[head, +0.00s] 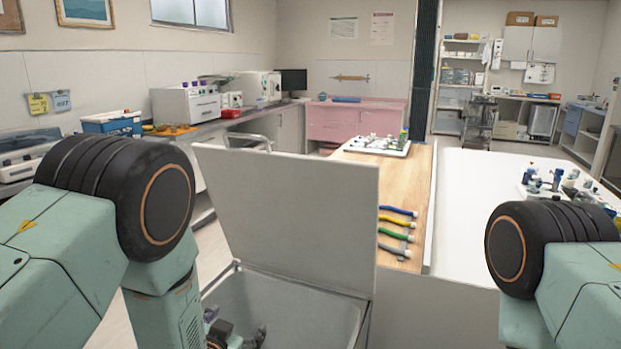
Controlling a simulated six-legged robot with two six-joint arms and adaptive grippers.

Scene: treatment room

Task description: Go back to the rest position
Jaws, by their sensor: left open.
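My left arm comes in from the left, and its dark gripper (237,338) shows at the bottom edge. The gripper is open, over or inside a light grey bin (290,296); I cannot tell how deep it reaches. The lower part of the gripper is cut off by the frame. The bin's large flat lid (295,205) stands raised and tilted behind it. My right arm shows at the lower right, but its gripper is out of view.
A wooden table (408,190) holds a row of tools with coloured handles (397,223) and a white tray (352,146) of small items. A white table (475,190) adjoins it on the right. Counters with equipment line the left wall.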

